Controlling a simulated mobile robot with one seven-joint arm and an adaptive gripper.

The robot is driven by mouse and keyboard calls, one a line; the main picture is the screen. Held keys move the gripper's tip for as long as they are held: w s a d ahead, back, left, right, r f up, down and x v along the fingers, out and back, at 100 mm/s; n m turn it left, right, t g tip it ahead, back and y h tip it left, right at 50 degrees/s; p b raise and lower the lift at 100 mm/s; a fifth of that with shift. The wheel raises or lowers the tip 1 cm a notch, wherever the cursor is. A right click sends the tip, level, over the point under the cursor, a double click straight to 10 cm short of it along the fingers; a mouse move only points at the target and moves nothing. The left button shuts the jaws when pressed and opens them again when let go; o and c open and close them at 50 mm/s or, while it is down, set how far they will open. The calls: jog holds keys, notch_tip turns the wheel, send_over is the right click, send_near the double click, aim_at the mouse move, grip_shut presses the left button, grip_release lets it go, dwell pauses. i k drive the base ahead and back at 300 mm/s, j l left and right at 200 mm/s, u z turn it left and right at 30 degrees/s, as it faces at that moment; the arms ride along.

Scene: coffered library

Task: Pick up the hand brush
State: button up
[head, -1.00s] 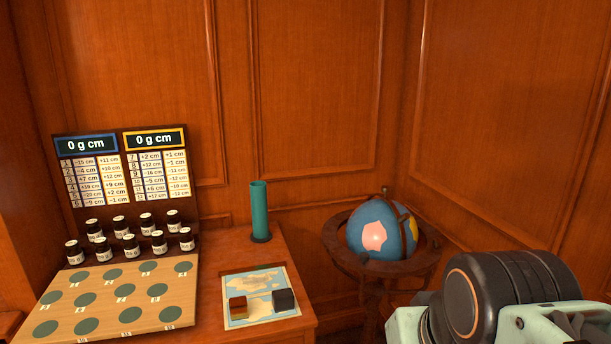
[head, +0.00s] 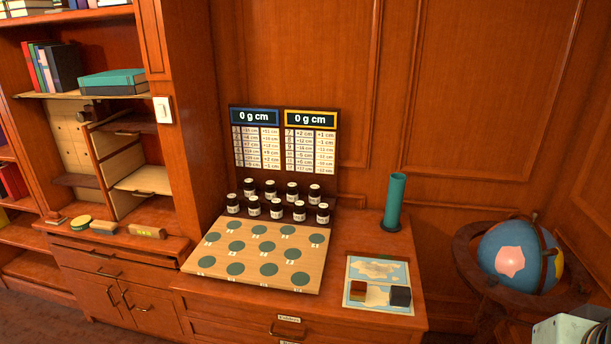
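I cannot pick out a hand brush for certain. My gripper's fingers are not in view; only a pale part of my arm shows at the bottom right corner.
A board with dark discs (head: 262,254) and several small jars stand on the middle desk, below two displays (head: 285,117). A teal tube (head: 395,201), a map (head: 378,272) with two cubes, and a globe (head: 512,255) are to the right. Bookshelves rise at the left.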

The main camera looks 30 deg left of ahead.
aim_at(101, 227)
jog(key=u, duration=2.25)
jog(key=z, duration=1.15)
jog(key=i+j, duration=0.15)
jog(key=j, duration=0.2)
jog(key=i+j, duration=0.15)
jog(key=j, duration=0.2)
jog(key=i+j, duration=0.1)
jog(key=j, duration=0.3)
jog(key=i+j, duration=0.15)
jog(key=j, duration=0.2)
jog(key=i+j, duration=0.15)
jog(key=j, duration=0.2)
